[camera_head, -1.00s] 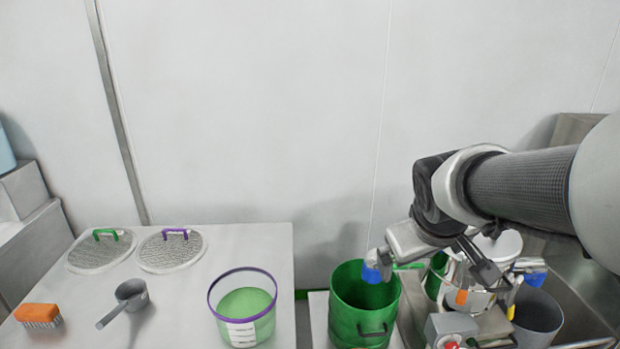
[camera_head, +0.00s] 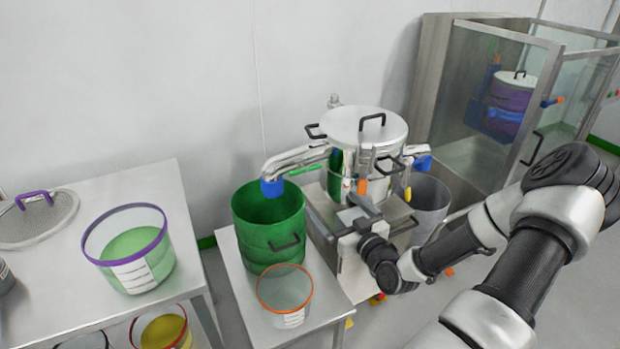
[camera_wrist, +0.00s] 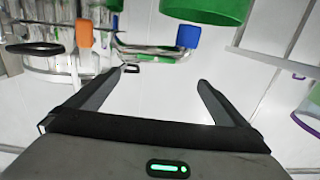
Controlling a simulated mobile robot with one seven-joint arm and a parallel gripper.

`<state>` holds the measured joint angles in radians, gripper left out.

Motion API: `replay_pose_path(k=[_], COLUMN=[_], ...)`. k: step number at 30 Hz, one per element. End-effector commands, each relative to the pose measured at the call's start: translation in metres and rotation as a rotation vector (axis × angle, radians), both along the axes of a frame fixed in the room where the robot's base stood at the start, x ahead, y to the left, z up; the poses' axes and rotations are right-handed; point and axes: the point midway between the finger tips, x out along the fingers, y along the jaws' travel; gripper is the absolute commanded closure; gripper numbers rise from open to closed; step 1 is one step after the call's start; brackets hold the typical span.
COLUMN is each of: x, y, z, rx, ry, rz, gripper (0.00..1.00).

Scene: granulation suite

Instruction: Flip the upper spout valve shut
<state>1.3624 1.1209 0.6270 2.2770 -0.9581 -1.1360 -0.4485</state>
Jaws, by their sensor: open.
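A steel lidded vessel (camera_head: 375,135) stands on a machine against the wall. A steel spout (camera_head: 295,160) with a blue tip (camera_head: 272,187) reaches left over a green bucket (camera_head: 268,225). A green bar (camera_head: 312,164) runs along this spout. An orange tab (camera_head: 362,187) is on the vessel's front, and a yellow one (camera_head: 408,192) near a second blue-tipped spout (camera_head: 423,163). I cannot tell which piece is the upper valve's lever. My gripper (camera_wrist: 158,80) is open and empty in front of the vessel. In the wrist view, the orange tab (camera_wrist: 84,33) and blue tip (camera_wrist: 187,37) lie beyond the fingers, apart from them.
A grey bin (camera_head: 430,200) stands right of the vessel. An orange-rimmed clear tub (camera_head: 285,290) sits before the green bucket. The left table holds a purple-rimmed tub (camera_head: 128,250) and a mesh lid (camera_head: 35,220). A glass-walled cabinet (camera_head: 500,100) is at the back right.

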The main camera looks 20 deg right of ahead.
Motion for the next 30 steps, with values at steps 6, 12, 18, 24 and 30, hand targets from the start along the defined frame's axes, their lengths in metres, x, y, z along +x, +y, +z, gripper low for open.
replay_pose_path(k=[6, 12, 18, 24, 30], x=[0.011, 0.050, 0.094, 0.135, 0.162], y=[-0.004, -0.003, -0.001, 0.000, 0.001], z=[0.005, 0.004, 0.003, 0.003, 0.003], rx=[0.016, 0.015, 0.016, 0.016, 0.016], ry=[-0.040, -0.038, -0.036, -0.037, -0.034], rz=[-0.019, -0.019, -0.019, -0.019, -0.019], gripper=[0.00, 0.00, 0.00, 0.00, 0.00])
